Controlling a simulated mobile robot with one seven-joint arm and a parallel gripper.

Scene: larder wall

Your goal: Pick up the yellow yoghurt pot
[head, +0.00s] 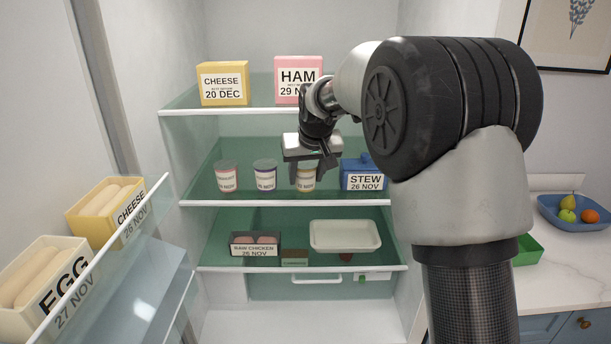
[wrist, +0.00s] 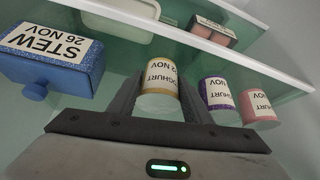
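The yellow yoghurt pot (head: 306,180) stands upright on the middle glass shelf, its label partly covered by my gripper (head: 309,174) in the head view. In the wrist view the picture is turned over, and the yellow pot (wrist: 160,80) shows with its pale lid towards me. My gripper (wrist: 161,98) reaches down with one finger on each side of the pot. The fingers are apart with the pot between them; whether they touch its sides is hard to tell. The pot appears to rest on the shelf.
A purple-labelled pot (head: 265,176) and a pink-labelled pot (head: 227,177) stand to the left. A blue STEW box (head: 362,176) is close on the right. Cheese (head: 222,84) and ham (head: 297,78) boxes are on the shelf above; a white tray (head: 345,236) is below.

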